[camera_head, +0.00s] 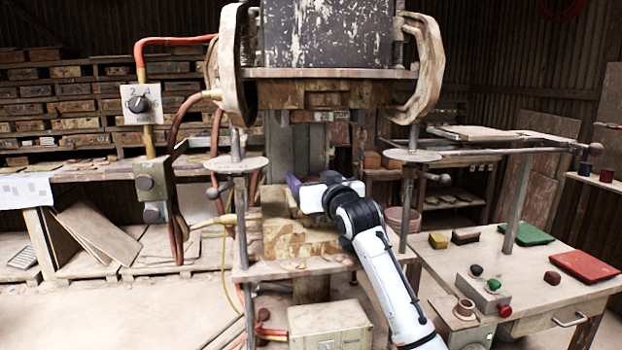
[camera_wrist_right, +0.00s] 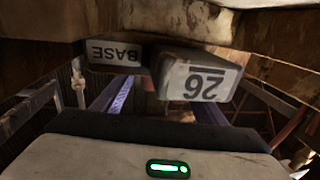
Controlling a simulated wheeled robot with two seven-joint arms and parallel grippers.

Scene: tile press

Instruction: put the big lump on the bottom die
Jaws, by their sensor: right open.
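The press stands in the middle of the head view. Its bottom die (camera_head: 300,238) is a wood-patterned block on the press table. The upper die (camera_head: 325,97), with a label reading 26, hangs well above it. My right gripper (camera_head: 296,189) reaches in from the right, just over the top of the bottom die. It is open, and no lump shows clearly between its fingers. The right wrist view shows upside-down labels, BASE (camera_wrist_right: 117,53) and 26 (camera_wrist_right: 200,83), under a brown mass. I cannot pick out the big lump with certainty. My left gripper is not in view.
The press posts (camera_head: 238,225) stand on both sides of the dies. On the side table at right lie a yellow block (camera_head: 438,240), a dark brown block (camera_head: 465,237), a red-brown block (camera_head: 552,277), a green pad (camera_head: 526,234) and a red pad (camera_head: 588,266). A button box (camera_head: 483,291) stands there.

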